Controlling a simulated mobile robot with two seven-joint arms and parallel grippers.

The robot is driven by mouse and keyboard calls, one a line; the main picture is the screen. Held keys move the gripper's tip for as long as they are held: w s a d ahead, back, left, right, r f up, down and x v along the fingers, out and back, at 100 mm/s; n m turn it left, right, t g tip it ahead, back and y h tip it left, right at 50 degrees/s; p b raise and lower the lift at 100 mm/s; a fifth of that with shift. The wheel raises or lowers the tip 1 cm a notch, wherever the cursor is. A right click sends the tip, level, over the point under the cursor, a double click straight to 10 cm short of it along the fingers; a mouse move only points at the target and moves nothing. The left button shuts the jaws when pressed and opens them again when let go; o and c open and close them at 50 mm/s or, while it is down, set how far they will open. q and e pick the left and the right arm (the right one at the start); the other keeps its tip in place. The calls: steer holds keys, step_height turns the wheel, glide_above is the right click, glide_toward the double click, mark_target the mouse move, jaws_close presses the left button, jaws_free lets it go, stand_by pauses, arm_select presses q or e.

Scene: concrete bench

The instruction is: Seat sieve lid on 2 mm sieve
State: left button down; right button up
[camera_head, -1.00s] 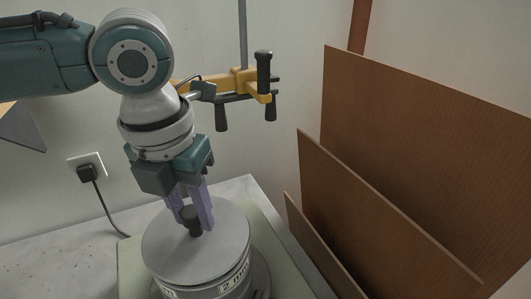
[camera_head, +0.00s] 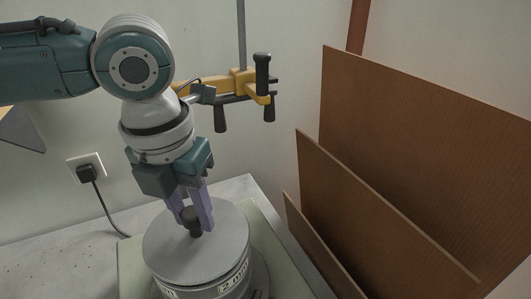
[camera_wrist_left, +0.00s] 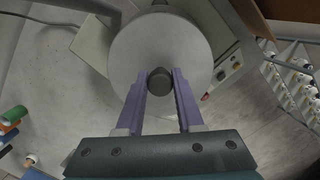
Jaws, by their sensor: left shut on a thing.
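The sieve lid (camera_head: 170,252) is a flat grey disc with a dark knob (camera_head: 191,220) at its middle. It lies level over the round metal sieve marked "2 mm" (camera_head: 233,282); I see no clear gap, but cannot tell if it is fully down. My left gripper (camera_head: 197,217) comes from above, its purple fingers shut on the knob. In the left wrist view the lid (camera_wrist_left: 190,45) sits under the gripper (camera_wrist_left: 160,84), with the knob between the fingertips. My right gripper is in neither view.
The sieve stands on a pale green base (camera_head: 262,222) on the concrete bench (camera_head: 60,262). Brown boards (camera_head: 420,150) lean at the right. A yellow clamp (camera_head: 225,85) on a rod is behind my arm. A plug with a cable (camera_head: 87,172) is on the wall at the left.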

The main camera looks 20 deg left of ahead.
mark_target(187, 219)
arm_select(q)
steer(key=shift+f, duration=0.6)
stand_by(0.4)
steer(key=shift+c, duration=2.3)
jaws_free()
steer(key=r, duration=0.6)
steer(key=s+r, duration=0.1)
steer(key=r, duration=0.3)
steer(key=shift+s+d+b, duration=0.1)
steer(key=shift+b, duration=0.3)
